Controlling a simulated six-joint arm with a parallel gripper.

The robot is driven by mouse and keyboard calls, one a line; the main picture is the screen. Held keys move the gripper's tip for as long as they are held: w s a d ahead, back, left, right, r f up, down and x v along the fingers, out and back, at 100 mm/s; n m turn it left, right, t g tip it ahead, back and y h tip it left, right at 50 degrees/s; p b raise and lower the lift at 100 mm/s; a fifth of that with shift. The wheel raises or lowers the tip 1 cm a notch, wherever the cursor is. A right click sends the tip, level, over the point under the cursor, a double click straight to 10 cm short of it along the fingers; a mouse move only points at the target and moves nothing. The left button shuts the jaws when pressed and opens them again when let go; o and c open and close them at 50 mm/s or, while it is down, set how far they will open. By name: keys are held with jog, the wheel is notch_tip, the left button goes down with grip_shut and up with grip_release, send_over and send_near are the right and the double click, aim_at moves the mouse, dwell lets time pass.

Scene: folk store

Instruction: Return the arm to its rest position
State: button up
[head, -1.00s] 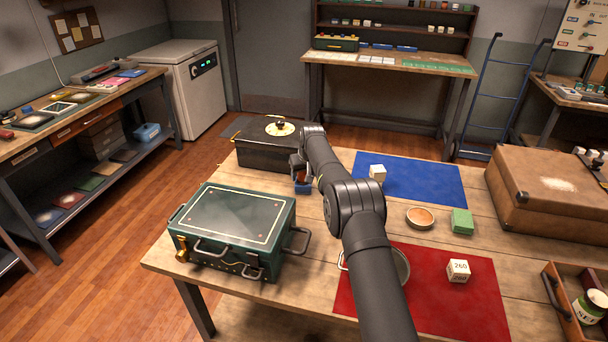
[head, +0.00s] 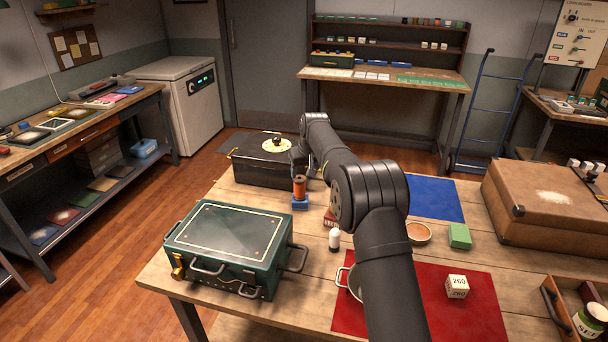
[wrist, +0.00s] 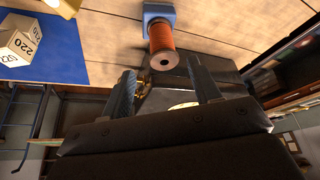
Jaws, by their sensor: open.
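My gripper (wrist: 160,93) is open in the wrist view, with nothing between its two fingers. Beyond the fingertips an orange spool (wrist: 163,45) stands on a blue base (wrist: 158,12). In the head view my arm reaches over the table (head: 220,308) toward its far side.
A green case (head: 228,240) stands at the table's left. A red mat (head: 470,318) holds a 260 block (head: 457,286) and a partly hidden pan. A blue mat (head: 438,198), a round dish (head: 418,232), a green block (head: 460,236) and a brown suitcase (head: 545,205) lie right.

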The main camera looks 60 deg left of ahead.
aim_at(301, 179)
jog(key=shift+f, duration=0.1)
jog(key=x, duration=1.2)
jog(key=shift+r, duration=0.25)
dwell(0.4)
jog(key=v, duration=1.1)
jog(key=x, duration=1.1)
jog(key=shift+a+f, duration=0.1)
jog(key=shift+f, duration=0.15)
notch_tip(301, 179, up, 4)
jog(key=shift+r, duration=0.15)
